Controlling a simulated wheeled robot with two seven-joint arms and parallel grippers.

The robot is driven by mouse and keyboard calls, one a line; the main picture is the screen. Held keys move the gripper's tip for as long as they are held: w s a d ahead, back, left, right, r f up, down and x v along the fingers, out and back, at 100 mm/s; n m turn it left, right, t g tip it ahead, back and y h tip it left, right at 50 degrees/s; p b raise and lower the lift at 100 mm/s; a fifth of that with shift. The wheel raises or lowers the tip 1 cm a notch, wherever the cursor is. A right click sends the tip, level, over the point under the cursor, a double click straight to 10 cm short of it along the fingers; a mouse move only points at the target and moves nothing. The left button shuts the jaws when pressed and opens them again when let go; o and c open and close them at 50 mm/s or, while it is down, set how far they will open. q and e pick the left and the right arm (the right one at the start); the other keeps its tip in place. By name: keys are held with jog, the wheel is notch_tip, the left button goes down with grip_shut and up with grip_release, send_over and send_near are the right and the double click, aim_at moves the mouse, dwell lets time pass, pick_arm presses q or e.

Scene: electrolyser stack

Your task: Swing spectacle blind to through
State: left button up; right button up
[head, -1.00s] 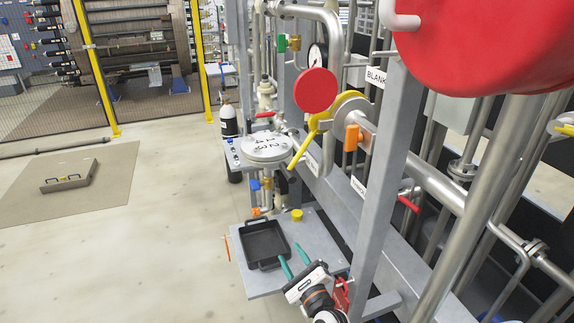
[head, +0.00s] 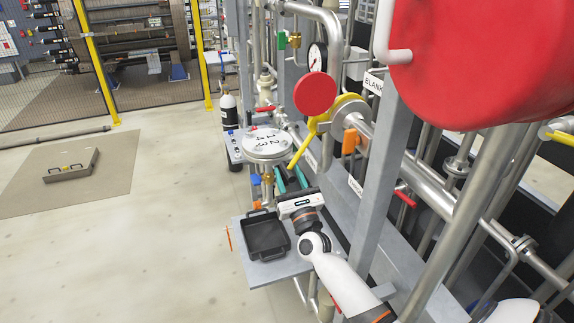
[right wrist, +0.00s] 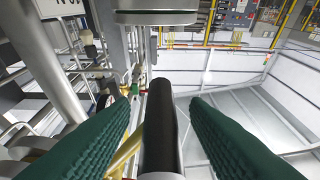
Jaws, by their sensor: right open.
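A yellow plate and bar, which I take for the spectacle blind (head: 318,120), sits at a pipe flange. Its bar slopes down left beside the round grey numbered flange (head: 267,143). A red disc (head: 314,93) shows just above it; whether they are joined is unclear. My right gripper (head: 283,178) is open, below and right of the numbered flange. In the right wrist view, a black round grip (right wrist: 160,125) stands between the open teal fingers (right wrist: 160,110), with a gap on both sides. What it joins is hidden. My left gripper is not in view.
A black tray (head: 266,236) rests on a grey shelf (head: 280,268) below the gripper. A large red round body (head: 480,60) fills the upper right. Open floor lies left.

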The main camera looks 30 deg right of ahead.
jog(key=shift+x, duration=0.95)
jog(key=shift+c, duration=0.2)
